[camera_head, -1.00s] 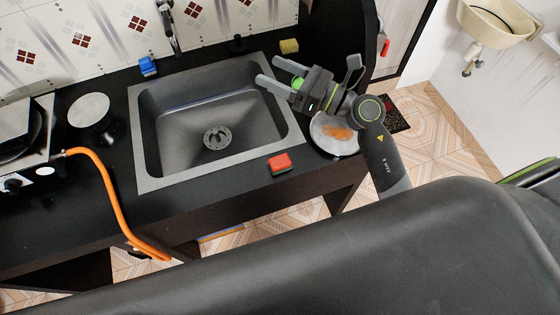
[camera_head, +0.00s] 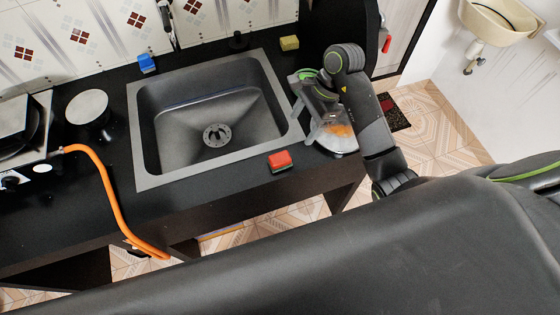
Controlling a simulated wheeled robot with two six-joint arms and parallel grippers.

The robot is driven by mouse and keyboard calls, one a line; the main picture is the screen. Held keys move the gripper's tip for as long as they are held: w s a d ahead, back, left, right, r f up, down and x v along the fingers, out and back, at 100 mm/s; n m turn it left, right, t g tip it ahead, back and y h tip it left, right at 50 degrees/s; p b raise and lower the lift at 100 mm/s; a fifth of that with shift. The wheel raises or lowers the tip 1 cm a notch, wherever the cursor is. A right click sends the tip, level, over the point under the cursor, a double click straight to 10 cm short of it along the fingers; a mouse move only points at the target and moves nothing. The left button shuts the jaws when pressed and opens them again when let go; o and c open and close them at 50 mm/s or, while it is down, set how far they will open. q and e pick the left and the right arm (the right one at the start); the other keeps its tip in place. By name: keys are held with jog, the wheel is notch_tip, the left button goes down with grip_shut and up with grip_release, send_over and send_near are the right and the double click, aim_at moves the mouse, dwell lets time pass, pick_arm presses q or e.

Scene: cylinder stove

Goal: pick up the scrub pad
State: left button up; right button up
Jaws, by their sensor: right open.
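Three small pads lie on the black counter around the sink; I cannot tell for sure which one the task means. A red pad with a dark underside (camera_head: 279,161) lies at the sink's front right corner. A blue pad (camera_head: 147,64) lies behind the sink's back left corner. A yellow pad (camera_head: 289,43) lies behind the sink's back right corner. My right gripper (camera_head: 303,126) is open and empty, tilted downward by the sink's right rim, right of and behind the red pad. My left gripper is not in view.
The grey sink (camera_head: 160,173) is empty. A plate with orange food (camera_head: 340,143) is partly hidden by my right gripper. An orange hose (camera_head: 112,195) runs from the stove at left over the counter's front edge. Counter in front of the sink is mostly clear.

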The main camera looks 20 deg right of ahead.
jog(key=b, duration=0.7)
send_near(280, 157)
jog(key=x, duration=0.5)
jog(key=shift+s+d+f, duration=0.15)
jog(key=shift+d+f, duration=0.05)
jog(key=shift+d, duration=0.05)
jog(key=x, duration=0.2)
jog(key=p+x, duration=0.1)
jog(key=x, duration=0.1)
jog(key=shift+a+f, duration=0.1)
jog(key=shift+a, duration=0.35)
jog(key=shift+f, duration=0.3)
jog(key=shift+c, duration=0.4)
jog(key=c, duration=1)
